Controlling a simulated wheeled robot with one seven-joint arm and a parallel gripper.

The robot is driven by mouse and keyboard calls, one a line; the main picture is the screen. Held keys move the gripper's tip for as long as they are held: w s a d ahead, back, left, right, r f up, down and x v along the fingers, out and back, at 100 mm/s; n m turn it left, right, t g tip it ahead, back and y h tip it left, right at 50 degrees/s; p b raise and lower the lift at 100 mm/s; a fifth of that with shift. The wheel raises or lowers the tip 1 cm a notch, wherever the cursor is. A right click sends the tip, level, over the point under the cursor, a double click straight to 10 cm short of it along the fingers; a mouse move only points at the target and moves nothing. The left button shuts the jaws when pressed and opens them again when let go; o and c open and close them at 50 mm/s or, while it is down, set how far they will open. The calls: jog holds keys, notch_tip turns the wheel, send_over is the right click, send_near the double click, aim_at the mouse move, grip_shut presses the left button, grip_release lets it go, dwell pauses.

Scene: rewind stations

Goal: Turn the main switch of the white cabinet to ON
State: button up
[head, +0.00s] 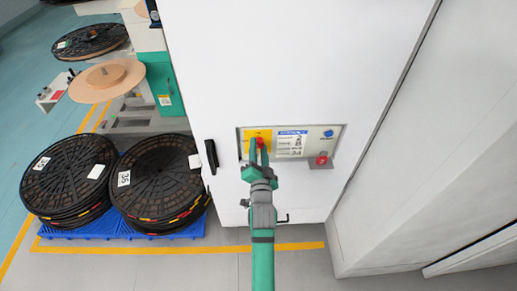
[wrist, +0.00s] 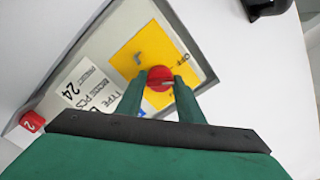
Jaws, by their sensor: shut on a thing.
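The white cabinet (head: 290,65) stands in front of me with a recessed grey control panel (head: 310,148). The main switch is a round red knob (head: 260,141) on a yellow plate (head: 248,135) at the panel's left end. In the wrist view the red knob (wrist: 160,78) sits between my green fingertips, with the word OFF printed on the yellow plate (wrist: 138,50) beside it. My gripper (head: 259,152) is shut on the knob; it also shows in the wrist view (wrist: 165,88). The fingers hide part of the knob's rim, and I cannot clearly tell where it points.
A blue knob (head: 328,133) and a red item (head: 321,159) are on the panel's right part. A black handle (head: 211,156) is on the cabinet's left. Black reels (head: 160,175) lie on a blue pallet (head: 128,230) at left. A grey cabinet (head: 430,150) stands close at right.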

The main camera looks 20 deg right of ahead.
jog(key=m, duration=0.5)
jog(key=shift+m, duration=0.3)
jog(key=m, duration=0.5)
jog(key=shift+m, duration=0.3)
jog(key=o, duration=1)
jog(key=shift+f, duration=0.15)
